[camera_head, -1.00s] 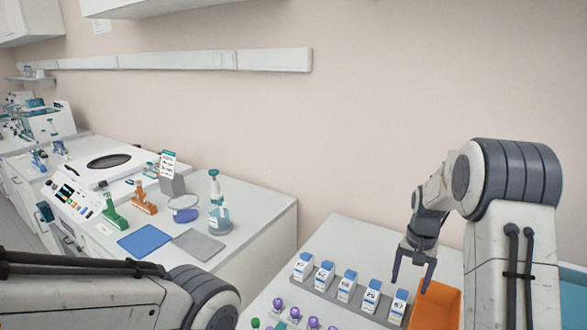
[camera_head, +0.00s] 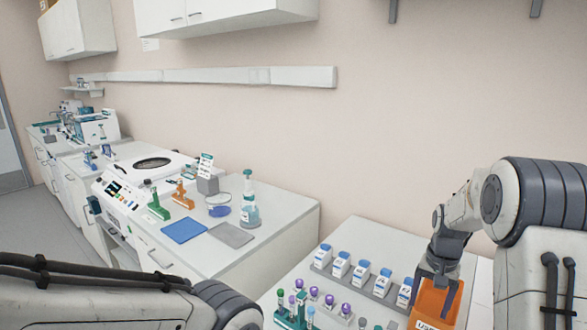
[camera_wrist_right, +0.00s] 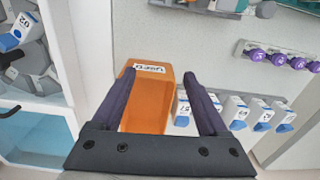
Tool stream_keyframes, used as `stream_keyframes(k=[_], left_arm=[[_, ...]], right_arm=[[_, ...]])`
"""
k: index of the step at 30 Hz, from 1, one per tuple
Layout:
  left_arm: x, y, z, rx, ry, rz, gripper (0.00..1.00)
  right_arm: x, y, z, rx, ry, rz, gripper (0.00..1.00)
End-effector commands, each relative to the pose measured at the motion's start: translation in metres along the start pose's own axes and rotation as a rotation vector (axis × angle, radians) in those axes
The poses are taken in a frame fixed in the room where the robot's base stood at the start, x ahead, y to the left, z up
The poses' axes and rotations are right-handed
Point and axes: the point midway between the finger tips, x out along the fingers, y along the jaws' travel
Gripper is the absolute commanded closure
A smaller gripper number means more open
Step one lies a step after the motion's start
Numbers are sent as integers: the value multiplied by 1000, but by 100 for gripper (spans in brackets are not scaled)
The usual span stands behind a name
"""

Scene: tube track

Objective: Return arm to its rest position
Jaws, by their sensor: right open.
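My right gripper (camera_head: 436,290) is open and points down over an orange bin (camera_head: 430,310) at the lower right of the head view. In the right wrist view, its two dark fingers (camera_wrist_right: 160,76) are spread with nothing between them, and the orange bin (camera_wrist_right: 152,105) shows beyond and between them. Whether the fingertips are above the rim or inside the bin is hard to tell. My left arm shows only as a link at the lower left of the head view; its gripper is out of frame.
A grey rack of blue-capped white bottles (camera_head: 362,273) stands left of the bin, with purple-capped tubes (camera_head: 330,300) and a green tube rack (camera_head: 290,316) nearer. The left bench holds a spray bottle (camera_head: 250,203), a blue mat (camera_head: 184,230) and a grey mat (camera_head: 231,235).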

Motion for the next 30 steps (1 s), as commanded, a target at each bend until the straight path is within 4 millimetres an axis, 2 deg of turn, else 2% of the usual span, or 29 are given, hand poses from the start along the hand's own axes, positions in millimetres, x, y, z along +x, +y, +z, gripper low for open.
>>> stream_keyframes(k=[8,14,17,20,22,24,27,30], left_arm=[[0,0,0,0,0,0,50],[0,0,0,0,-1,0,50],[0,0,0,0,-1,0,50],[0,0,0,0,-1,0,50],[0,0,0,0,-1,0,50],[1,0,0,0,-1,0,50],[1,0,0,0,-1,0,50],[1,0,0,0,-1,0,50]], right_arm=[[-18,-36,38,-128,1,-9,23],[-39,-73,91,-292,4,-20,23],[-51,-92,130,-406,6,-29,23],[-65,-109,187,-564,8,-42,23],[-74,-113,237,-707,8,-53,23],[-80,-109,286,-853,6,-65,23],[-81,-94,339,-1027,3,-80,23],[-80,-77,372,-1149,-1,-89,23]])
